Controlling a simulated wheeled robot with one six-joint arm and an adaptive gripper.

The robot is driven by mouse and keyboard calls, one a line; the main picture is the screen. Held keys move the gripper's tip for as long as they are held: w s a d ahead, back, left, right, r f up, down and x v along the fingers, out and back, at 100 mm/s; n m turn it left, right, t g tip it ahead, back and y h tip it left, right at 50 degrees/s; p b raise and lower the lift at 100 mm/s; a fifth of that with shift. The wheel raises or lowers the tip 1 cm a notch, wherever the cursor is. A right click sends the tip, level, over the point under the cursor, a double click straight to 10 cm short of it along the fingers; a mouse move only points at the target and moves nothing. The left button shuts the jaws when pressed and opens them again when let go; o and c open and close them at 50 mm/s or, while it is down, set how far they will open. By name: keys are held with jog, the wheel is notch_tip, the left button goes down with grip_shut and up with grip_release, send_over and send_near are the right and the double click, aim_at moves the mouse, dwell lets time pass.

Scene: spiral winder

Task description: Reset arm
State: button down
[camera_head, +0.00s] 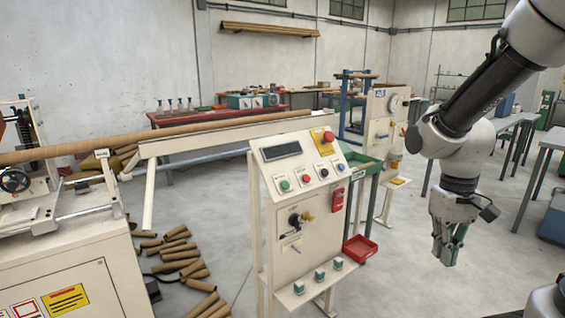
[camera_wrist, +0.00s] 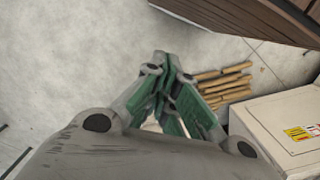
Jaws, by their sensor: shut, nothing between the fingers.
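My gripper (camera_head: 446,258) hangs at the right of the head view, pointing down with its fingers together and empty. It is in open air to the right of the control panel, apart from it. In the wrist view my gripper (camera_wrist: 172,62) shows its green-padded fingers meeting at the tips, over pale floor. My arm comes down from the upper right corner of the head view, bent at the elbow.
The control panel (camera_head: 297,215) stands in the middle, with buttons and a red tray (camera_head: 359,248) beside it. A long brown tube (camera_head: 170,138) lies along the machine at left. Several cut tubes (camera_head: 180,255) lie on the floor. Grey tables (camera_head: 548,138) stand at right.

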jog(key=s+d+r+t, duration=0.2)
jog(key=s+r+t, duration=0.3)
jog(key=r, duration=0.7)
jog(key=shift+s+r+m+t, duration=0.2)
jog(key=shift+s+m+t, duration=0.15)
jog(key=shift+s, duration=0.75)
